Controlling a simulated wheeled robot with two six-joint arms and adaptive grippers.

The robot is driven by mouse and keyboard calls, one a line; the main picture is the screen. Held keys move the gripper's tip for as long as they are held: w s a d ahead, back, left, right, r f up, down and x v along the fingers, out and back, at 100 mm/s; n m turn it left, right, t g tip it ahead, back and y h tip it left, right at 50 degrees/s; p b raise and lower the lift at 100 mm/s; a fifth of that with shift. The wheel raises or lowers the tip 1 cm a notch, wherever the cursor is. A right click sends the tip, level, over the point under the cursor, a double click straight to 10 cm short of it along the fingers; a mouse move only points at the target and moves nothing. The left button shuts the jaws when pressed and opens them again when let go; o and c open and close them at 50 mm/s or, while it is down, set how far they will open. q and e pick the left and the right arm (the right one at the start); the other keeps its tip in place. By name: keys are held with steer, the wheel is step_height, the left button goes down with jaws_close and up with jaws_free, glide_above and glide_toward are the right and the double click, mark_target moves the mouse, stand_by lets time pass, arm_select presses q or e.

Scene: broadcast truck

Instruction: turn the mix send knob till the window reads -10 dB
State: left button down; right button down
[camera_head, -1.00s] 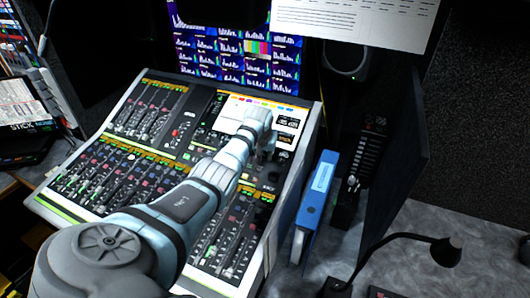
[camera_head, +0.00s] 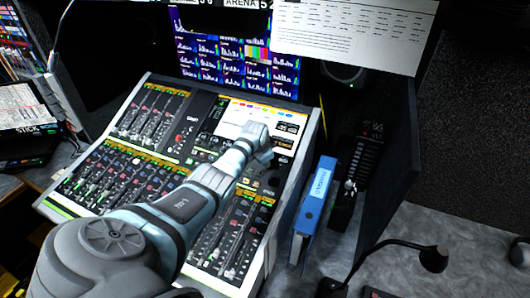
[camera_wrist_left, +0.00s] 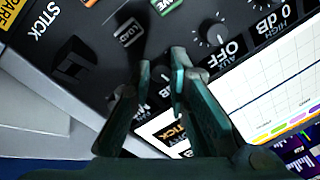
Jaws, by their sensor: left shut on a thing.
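A grey mixing console (camera_head: 85,212) with a sloped top fills the middle of the head view. My left gripper (camera_head: 264,150) reaches across it to the small knobs at its upper right. In the left wrist view the gripper's fingers (camera_wrist_left: 162,68) are shut on a small dark knob (camera_wrist_left: 161,77), mostly hidden between them. Another knob (camera_wrist_left: 214,36) stands beside an "OFF" window (camera_wrist_left: 234,49), with a "0 dB" window (camera_wrist_left: 268,19) further right. No -10 dB reading is legible. My right gripper is not in view.
Rows of faders (camera_head: 110,180) cover the console's left and front. A blue binder (camera_head: 314,198) and a black fader unit (camera_head: 352,180) stand at its right. A gooseneck lamp (camera_head: 433,259) is at the lower right. A monitor (camera_head: 235,60) is behind.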

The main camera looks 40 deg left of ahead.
arm_select(q)
steer(key=shift+m, duration=0.5)
steer(key=c, duration=1.5)
jaws_free()
steer(key=v, duration=1.2)
steer(key=shift+s+a, duration=0.1)
